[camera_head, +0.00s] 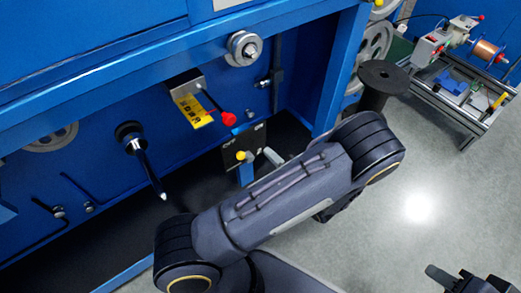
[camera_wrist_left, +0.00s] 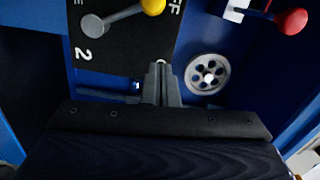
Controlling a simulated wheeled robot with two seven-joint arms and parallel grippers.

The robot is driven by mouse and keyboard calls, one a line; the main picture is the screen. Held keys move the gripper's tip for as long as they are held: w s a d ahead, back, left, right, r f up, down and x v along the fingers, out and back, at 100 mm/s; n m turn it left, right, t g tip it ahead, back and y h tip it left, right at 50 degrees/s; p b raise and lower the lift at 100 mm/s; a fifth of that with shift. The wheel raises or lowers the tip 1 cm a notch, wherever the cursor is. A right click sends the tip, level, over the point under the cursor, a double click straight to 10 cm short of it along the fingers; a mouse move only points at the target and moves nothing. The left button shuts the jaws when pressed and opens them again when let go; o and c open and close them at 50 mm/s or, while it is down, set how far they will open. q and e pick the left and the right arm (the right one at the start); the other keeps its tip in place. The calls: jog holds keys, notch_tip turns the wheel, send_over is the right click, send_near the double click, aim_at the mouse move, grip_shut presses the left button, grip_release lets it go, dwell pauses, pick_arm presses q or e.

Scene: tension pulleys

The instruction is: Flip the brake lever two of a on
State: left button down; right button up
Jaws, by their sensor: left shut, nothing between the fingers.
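The brake lever with a yellow knob (camera_head: 241,156) stands on a black plate (camera_head: 258,137) on the blue machine. In the left wrist view the yellow knob (camera_wrist_left: 152,5), its grey arm (camera_wrist_left: 120,15) and round grey end show at the upper left, on the plate marked "2" (camera_wrist_left: 82,54). My left gripper (camera_head: 272,156) is shut and empty. In the left wrist view its closed fingertips (camera_wrist_left: 160,68) lie below and right of the yellow knob, apart from it. My right gripper (camera_head: 460,281) is partly visible at the bottom right; its fingers look apart.
A red-knobbed lever (camera_head: 228,118) with a yellow label stands above the plate; its red knob shows in the left wrist view (camera_wrist_left: 291,20). A black lever (camera_head: 146,160) sticks out at left. A black spool (camera_head: 384,80) and a cart (camera_head: 455,95) stand right. The floor is clear.

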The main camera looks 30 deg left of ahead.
pick_arm(q)
jog(key=p+v, duration=0.1)
jog(key=v, duration=0.6)
jog(key=shift+a+r, duration=0.1)
jog(key=shift+r, duration=0.1)
jog(key=s+a+r+n+g+h, duration=0.4)
jog(key=s+a+r+g+h, duration=0.25)
jog(key=s+g+h, duration=0.3)
jog(key=s+d+r+t+h, duration=0.2)
jog(key=s+r+t+h, duration=0.4)
jog(key=r+t+h, duration=0.5)
notch_tip(320, 180, up, 35)
jog(key=g+p, duration=0.1)
jog(key=p, duration=3.3)
jog(key=shift+d+g, duration=0.25)
jog(key=shift+g, duration=0.1)
